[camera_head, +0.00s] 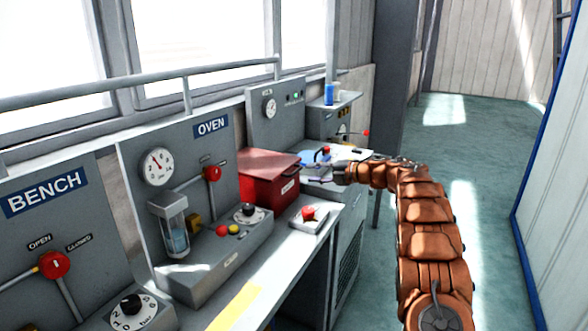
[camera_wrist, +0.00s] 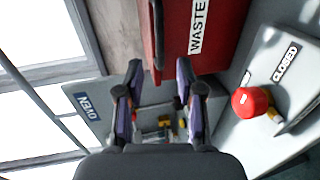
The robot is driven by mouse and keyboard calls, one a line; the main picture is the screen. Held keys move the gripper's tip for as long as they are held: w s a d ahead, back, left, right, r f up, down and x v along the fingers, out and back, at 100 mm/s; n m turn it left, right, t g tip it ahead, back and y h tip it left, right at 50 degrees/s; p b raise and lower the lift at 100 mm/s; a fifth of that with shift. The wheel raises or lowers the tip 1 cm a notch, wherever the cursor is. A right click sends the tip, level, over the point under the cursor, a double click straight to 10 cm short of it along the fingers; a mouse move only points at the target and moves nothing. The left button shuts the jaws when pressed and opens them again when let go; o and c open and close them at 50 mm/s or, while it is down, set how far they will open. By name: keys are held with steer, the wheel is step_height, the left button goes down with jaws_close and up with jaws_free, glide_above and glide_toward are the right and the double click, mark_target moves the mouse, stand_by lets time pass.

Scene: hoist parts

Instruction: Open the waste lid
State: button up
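The red waste box (camera_head: 262,192) stands on the bench just right of the oven panel, and its lid (camera_head: 268,163) looks shut. In the wrist view the red box (camera_wrist: 222,40) fills the top middle, with a white WASTE label (camera_wrist: 198,25) and a dark bar (camera_wrist: 157,35) along its left edge. My gripper (camera_wrist: 160,72) is open, its fingers wide apart with nothing held between them. In the head view my gripper (camera_head: 318,168) is just right of the box; whether it touches the box is unclear.
The oven panel (camera_head: 195,165) and windows are to the left. A blue cup (camera_head: 328,94) stands behind. Open floor (camera_head: 450,140) lies right.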

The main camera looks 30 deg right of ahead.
mark_target(295, 172)
steer(key=shift+p+x, duration=0.7)
steer(key=shift+x, duration=3.15)
steer(key=shift+s, duration=0.1)
jaws_close()
